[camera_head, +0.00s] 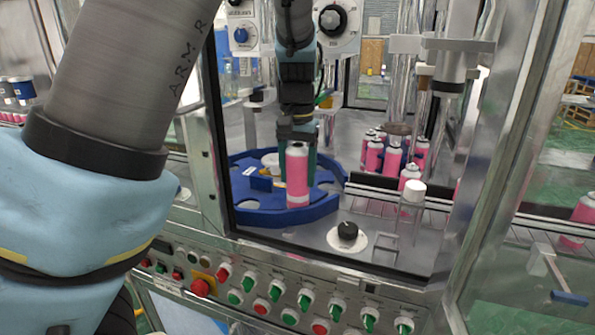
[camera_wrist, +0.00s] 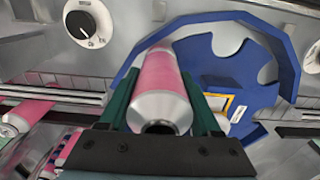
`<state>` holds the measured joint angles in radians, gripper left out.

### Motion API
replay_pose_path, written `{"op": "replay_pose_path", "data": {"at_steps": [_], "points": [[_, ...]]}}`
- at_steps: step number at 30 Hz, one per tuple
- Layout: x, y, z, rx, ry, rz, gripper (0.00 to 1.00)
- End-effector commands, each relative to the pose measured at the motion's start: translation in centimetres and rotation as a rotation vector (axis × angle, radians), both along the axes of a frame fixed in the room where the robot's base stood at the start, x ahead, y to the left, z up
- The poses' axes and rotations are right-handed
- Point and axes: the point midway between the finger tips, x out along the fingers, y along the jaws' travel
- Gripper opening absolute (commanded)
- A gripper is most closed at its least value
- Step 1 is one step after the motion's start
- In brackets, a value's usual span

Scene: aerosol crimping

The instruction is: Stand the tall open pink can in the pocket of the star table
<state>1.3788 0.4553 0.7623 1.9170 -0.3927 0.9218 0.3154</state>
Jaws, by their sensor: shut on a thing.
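The tall pink can (camera_head: 297,178) with a silver open top is held upright in my gripper (camera_head: 297,140). In the wrist view the can (camera_wrist: 161,88) lies between the two green fingers, its open mouth toward the camera. The blue star table (camera_head: 262,212) is a disc with rounded pockets along its rim. The can is at the front right part of the star table (camera_wrist: 285,45). Its lower end appears at the rim pocket there; I cannot tell whether its base touches the surface below.
Several pink cans (camera_head: 392,160) stand to the right by a dark guide rail (camera_head: 385,189). The metal door frame (camera_head: 213,130) edges the opening at the left. A button panel (camera_head: 265,290) runs below.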

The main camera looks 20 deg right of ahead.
Motion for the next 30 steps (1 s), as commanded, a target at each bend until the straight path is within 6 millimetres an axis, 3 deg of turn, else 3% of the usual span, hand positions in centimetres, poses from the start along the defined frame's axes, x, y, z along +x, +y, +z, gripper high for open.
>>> {"op": "replay_pose_path", "data": {"at_steps": [16,30], "points": [[0.0,0.0,-0.6,0.0,0.0,0.001,0.09],[0.0,0.0,-2.4,0.0,0.0,0.001,0.09]]}}
